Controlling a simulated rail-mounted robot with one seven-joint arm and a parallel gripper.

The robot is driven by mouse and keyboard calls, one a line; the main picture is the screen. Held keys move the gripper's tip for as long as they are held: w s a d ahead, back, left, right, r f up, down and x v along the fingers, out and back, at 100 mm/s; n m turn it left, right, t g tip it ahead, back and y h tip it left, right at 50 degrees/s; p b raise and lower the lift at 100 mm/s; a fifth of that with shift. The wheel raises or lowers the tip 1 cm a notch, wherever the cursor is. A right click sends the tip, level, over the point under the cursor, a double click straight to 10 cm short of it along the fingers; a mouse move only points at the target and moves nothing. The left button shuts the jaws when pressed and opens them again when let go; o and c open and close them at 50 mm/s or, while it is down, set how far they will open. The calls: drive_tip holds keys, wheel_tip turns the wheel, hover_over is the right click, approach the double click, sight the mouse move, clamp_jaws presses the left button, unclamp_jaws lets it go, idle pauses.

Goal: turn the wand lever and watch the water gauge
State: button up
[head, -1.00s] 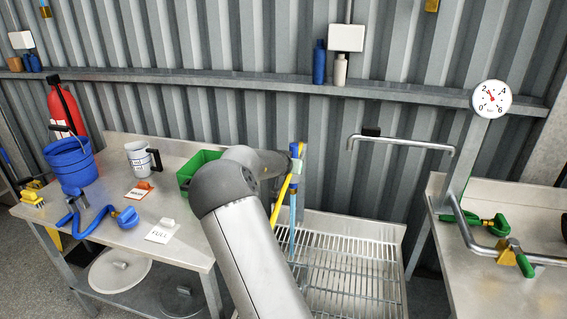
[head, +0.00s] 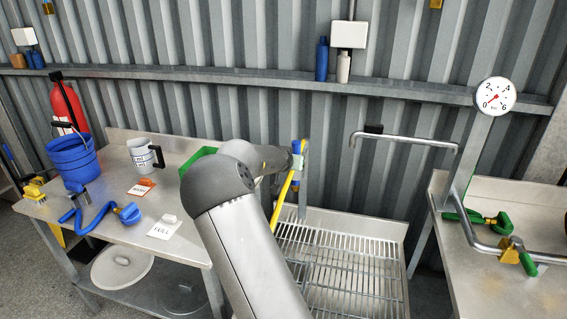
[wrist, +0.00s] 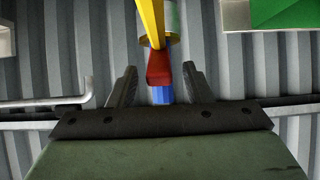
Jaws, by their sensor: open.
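The round white water gauge (head: 495,96) stands on a post at the right in the head view, its red needle pointing down-left near 0. In the wrist view, my gripper (wrist: 159,86) is open. Its two dark fingers stand on either side of a red piece (wrist: 160,68) at the end of a yellow shaft (wrist: 151,22), with a blue part (wrist: 162,95) just beyond. I cannot tell whether the red piece is the wand lever or whether a finger touches it. In the head view my arm hides the gripper; the yellow shaft (head: 283,197) shows beside it.
A wire rack (head: 345,270) lies below my arm. A bent pipe (head: 405,143) and a green-handled brass valve (head: 511,250) are at right.

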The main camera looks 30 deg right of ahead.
drive_tip(key=v, duration=1.5)
drive_tip(key=shift+b, duration=0.4)
drive_tip(key=shift+w, duration=0.1)
